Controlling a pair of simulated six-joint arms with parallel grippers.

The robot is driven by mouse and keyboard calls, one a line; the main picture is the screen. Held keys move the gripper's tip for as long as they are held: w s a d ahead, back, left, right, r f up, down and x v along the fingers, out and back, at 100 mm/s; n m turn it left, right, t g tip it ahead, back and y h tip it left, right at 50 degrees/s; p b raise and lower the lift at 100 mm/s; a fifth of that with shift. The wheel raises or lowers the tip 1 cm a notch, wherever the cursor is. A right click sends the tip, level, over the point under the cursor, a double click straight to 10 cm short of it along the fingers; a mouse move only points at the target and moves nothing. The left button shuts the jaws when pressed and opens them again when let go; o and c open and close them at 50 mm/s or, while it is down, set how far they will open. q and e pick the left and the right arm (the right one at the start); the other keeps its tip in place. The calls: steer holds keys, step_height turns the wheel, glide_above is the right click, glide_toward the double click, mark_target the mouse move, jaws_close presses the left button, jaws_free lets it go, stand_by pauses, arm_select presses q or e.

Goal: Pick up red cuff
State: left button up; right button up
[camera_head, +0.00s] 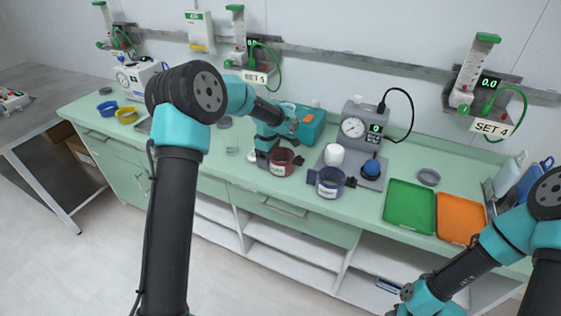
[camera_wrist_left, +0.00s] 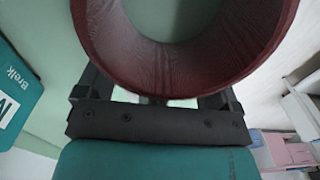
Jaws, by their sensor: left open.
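The red cuff (camera_head: 283,168) is a dark red ring with a white label, upright on the green counter. My left gripper (camera_head: 277,149) is over the counter at the cuff's back left side, very close to it. In the left wrist view the cuff (camera_wrist_left: 178,70) fills the top middle, its hollow facing up. My left gripper (camera_wrist_left: 160,98) is open there, its dark fingers spread at either side of the cuff's near wall. I cannot tell whether they touch it.
A blue cuff (camera_head: 329,187) stands just right of the red one. A teal box (camera_head: 310,127) is behind. A gauge unit (camera_head: 353,130), white cup (camera_head: 334,154), green tray (camera_head: 409,207) and orange tray (camera_head: 460,217) stand farther right. Counter left of the gripper is mostly free.

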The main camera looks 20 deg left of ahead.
arm_select(q)
steer(key=shift+c, duration=0.2)
jaws_close()
stand_by(0.6)
